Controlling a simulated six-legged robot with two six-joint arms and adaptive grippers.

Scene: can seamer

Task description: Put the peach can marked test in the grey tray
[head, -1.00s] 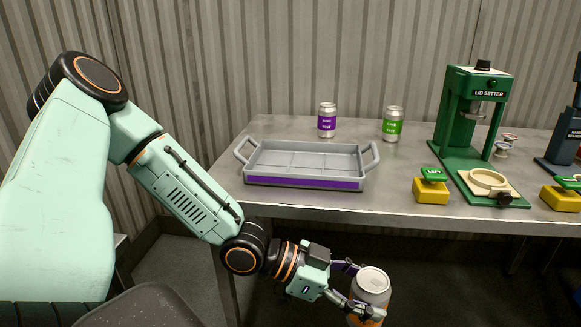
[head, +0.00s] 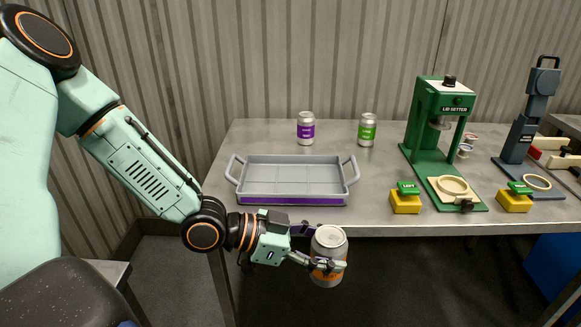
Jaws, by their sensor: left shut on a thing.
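The peach can (head: 327,277) has a silver top and an orange band. It is upright, and its marking is too small to read. My left gripper (head: 316,250) is shut on it, holding it in the air in front of the table's front edge, below and right of the tray. The grey tray (head: 243,185) stands on the table near the front edge, with a handle at each end and a purple strip along its front. Its inside looks empty. My right gripper is out of view.
A purple can (head: 305,129) and a green can (head: 367,130) stand behind the tray. The green lid setter (head: 422,140), a dark blue machine (head: 525,130) and two yellow button boxes (head: 405,203) (head: 514,202) stand to the right. The table (head: 375,185) is bare just right of the tray.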

